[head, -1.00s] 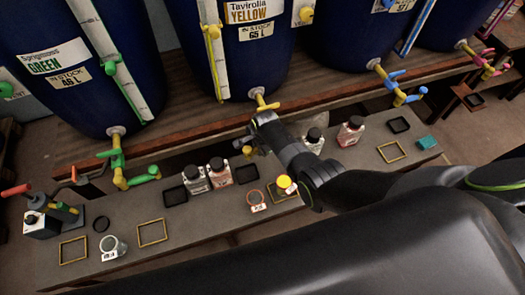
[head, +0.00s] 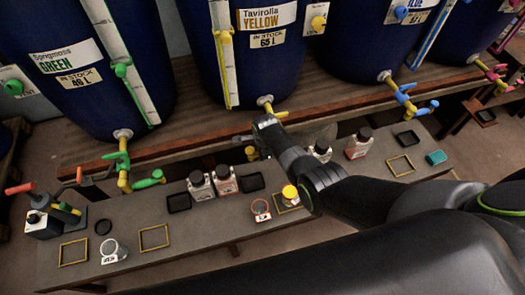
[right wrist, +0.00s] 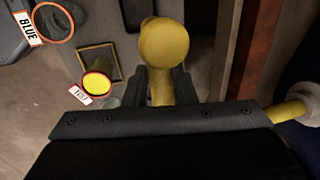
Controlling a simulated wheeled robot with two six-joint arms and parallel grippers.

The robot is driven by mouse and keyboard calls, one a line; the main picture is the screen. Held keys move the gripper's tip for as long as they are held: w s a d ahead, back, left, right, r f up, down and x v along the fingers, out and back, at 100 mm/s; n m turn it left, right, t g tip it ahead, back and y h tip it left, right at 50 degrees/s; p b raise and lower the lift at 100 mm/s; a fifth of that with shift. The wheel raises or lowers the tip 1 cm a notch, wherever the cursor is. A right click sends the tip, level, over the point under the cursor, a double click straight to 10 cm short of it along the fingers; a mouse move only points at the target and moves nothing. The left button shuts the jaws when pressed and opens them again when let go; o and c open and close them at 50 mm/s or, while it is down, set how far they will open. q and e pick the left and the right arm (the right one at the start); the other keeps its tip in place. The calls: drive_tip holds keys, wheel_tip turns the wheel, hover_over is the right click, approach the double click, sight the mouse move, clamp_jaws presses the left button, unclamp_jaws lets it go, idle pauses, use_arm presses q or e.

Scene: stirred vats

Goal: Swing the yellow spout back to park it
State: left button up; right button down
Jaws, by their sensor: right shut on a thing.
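The yellow spout hangs from the tap (head: 265,103) on the blue vat labelled Tavirolla YELLOW. Its rounded yellow end (head: 250,153) shows just left of my right gripper (head: 262,135) in the head view. In the right wrist view the jaws (right wrist: 162,90) are shut on the yellow spout (right wrist: 165,45), with its round end sticking out past them. A cup filled with yellow (right wrist: 96,82), tagged TEST, stands apart from the spout in the wrist view; it also shows in the head view (head: 289,193). My left gripper is out of view.
Several capped bottles (head: 224,180), dark trays (head: 252,182) and yellow square frames (head: 153,237) stand on the grey bench. An orange-rimmed cup (head: 261,209) stands left of the yellow cup. A wooden shelf edge (right wrist: 250,45) is close right of the spout in the wrist view.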

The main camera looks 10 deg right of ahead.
drive_tip(key=c, duration=1.2)
unclamp_jaws()
drive_tip(key=shift+w, duration=0.1)
drive_tip(key=shift+r, duration=0.4)
drive_tip(key=s+r+p, duration=0.2)
drive_tip(key=s+r, duration=0.1)
drive_tip(key=r, duration=1.3)
drive_tip(key=shift+s+r+p, duration=0.15)
drive_tip(key=shift+s+p, duration=0.05)
drive_tip(key=shift+p, duration=0.2)
drive_tip(key=shift+d, duration=0.1)
